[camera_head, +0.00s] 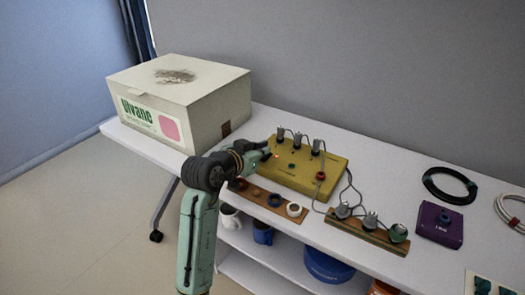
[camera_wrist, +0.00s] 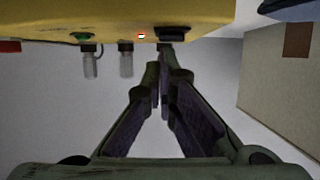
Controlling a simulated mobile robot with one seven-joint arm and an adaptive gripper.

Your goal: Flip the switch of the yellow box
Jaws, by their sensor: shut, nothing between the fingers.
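The yellow box (camera_head: 318,172) lies on the white table with several grey plugs and cables on it. It also fills the top of the wrist view (camera_wrist: 110,15). A black rectangular part that looks like its switch (camera_wrist: 173,33) sits on the box there, beside a small red-and-white spot (camera_wrist: 141,35). My gripper (camera_head: 266,153) is at the box's left end in the head view. In the wrist view my gripper (camera_wrist: 163,62) is shut and empty, its fingertips right at the black part. I cannot tell whether they touch it. In the head view the arm hides the switch.
A large white carton (camera_head: 180,100) stands left of the yellow box. A wooden strip with rings (camera_head: 268,200) lies in front. A wooden block with metal knobs (camera_head: 368,232), a purple box (camera_head: 440,224) and a black cable coil (camera_head: 449,185) lie to the right.

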